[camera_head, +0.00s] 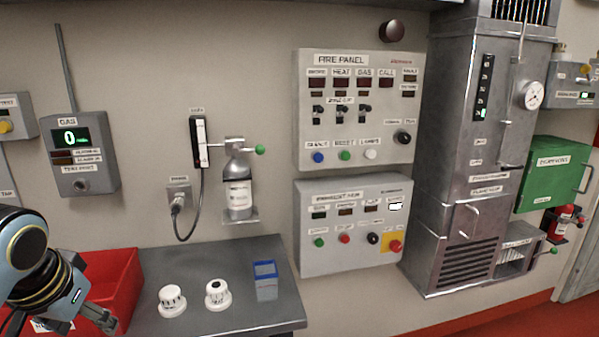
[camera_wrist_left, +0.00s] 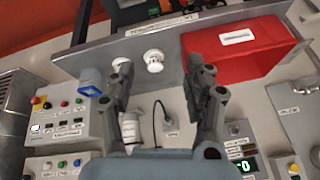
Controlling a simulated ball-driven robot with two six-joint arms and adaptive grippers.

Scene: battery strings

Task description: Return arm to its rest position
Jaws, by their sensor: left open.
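My left gripper (camera_head: 92,312) is at the lower left of the head view, over the front of a red bin (camera_head: 110,272). In the left wrist view my left gripper (camera_wrist_left: 160,88) has its two fingers spread apart with nothing between them. The red bin also shows there, right of the fingers (camera_wrist_left: 235,50). My right gripper is in neither view.
A grey bench (camera_head: 215,320) carries two white round detectors (camera_head: 172,300) (camera_head: 217,293) and a blue box (camera_head: 265,280). On the wall are a gas meter (camera_head: 80,155), a bottle on a bracket (camera_head: 239,195), a fire panel (camera_head: 357,110) and a lower control panel (camera_head: 352,222). A tall metal cabinet (camera_head: 470,190) stands right.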

